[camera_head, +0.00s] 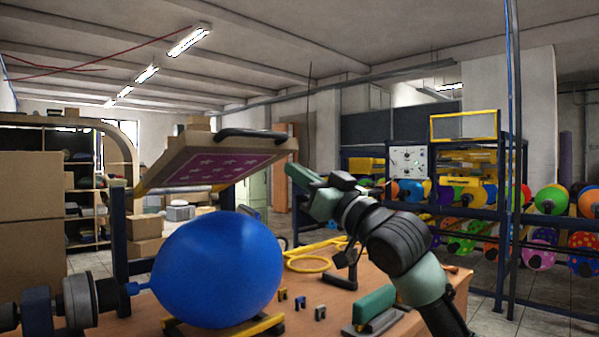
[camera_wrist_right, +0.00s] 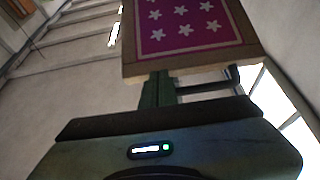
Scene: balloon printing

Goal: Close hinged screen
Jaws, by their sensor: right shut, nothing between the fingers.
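The hinged screen (camera_head: 215,160) is a wooden frame with a magenta mesh of white stars and a black handle (camera_head: 250,134) on its free edge. It is raised and tilted above a blue balloon (camera_head: 217,268) on the table. My right gripper (camera_head: 290,168) is shut and empty, its tip at the screen's right edge. In the right wrist view the fingers (camera_wrist_right: 157,88) end just under the frame's near edge (camera_wrist_right: 190,64); I cannot tell whether they touch it. The handle also shows there, at the right (camera_wrist_right: 232,78). My left gripper is not in view.
The wooden table (camera_head: 395,325) holds a green-handled squeegee (camera_head: 373,307), small clips (camera_head: 300,303) and yellow rings (camera_head: 308,262). A dark cylindrical fixture (camera_head: 78,300) stands left of the balloon. A rack of coloured balloons (camera_head: 470,214) stands behind at the right.

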